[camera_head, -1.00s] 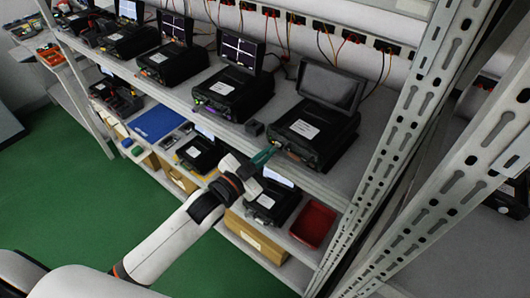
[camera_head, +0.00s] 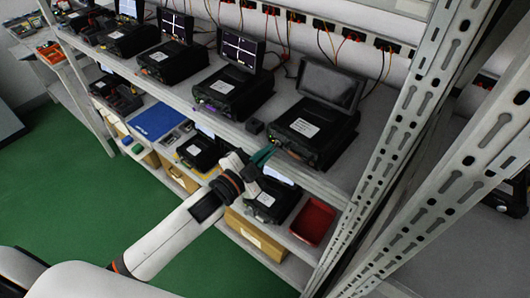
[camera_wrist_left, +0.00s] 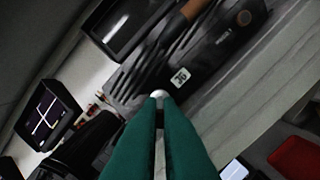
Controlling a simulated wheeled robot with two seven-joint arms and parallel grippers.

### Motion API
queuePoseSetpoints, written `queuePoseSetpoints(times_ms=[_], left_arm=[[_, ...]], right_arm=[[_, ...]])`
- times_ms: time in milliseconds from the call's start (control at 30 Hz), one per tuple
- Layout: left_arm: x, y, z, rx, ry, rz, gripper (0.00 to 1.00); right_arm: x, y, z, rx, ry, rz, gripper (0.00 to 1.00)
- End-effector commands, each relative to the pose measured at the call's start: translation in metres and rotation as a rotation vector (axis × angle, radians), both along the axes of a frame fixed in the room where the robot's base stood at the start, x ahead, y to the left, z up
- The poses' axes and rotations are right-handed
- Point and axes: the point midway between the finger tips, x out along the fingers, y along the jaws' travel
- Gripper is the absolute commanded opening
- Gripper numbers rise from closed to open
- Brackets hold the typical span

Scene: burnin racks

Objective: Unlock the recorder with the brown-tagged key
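The recorder (camera_head: 312,128) at the right end of the upper shelf is a black box with a white label and a raised dark screen (camera_head: 330,84). My left gripper (camera_head: 262,155) has green fingers and is at the shelf's front edge, by the left part of this recorder's front. In the left wrist view the fingers (camera_wrist_left: 159,97) are nearly together, with a small pale metallic piece (camera_wrist_left: 159,93) between their tips. It may be part of a key; I see no brown tag on it. The recorder front (camera_wrist_left: 205,62) lies just beyond. My right gripper is not in view.
Several similar recorders with screens, such as the neighbouring one (camera_head: 232,92), line the upper shelf. A red tray (camera_head: 313,222) is on the lower shelf. A perforated metal post (camera_head: 400,150) rises at the right.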

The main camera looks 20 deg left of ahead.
Motion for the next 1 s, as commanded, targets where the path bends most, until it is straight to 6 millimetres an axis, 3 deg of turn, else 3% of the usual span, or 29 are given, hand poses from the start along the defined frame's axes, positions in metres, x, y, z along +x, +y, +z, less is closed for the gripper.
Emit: queuePoseSetpoints(times_ms=[133,200,567,1000], left_arm=[[0.000,0.000,0.001,0.002,-0.002,0.000,0.00],[0.000,0.000,0.001,0.001,-0.002,0.000,0.14],[-0.005,0.003,-0.001,0.000,0.001,0.001,0.14],[-0.078,0.033,-0.004,0.001,0.003,0.000,0.14]], right_arm=[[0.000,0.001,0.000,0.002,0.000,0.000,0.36],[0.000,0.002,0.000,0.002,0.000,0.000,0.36],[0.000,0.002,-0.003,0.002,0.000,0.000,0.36],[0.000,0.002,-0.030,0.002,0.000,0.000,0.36]])
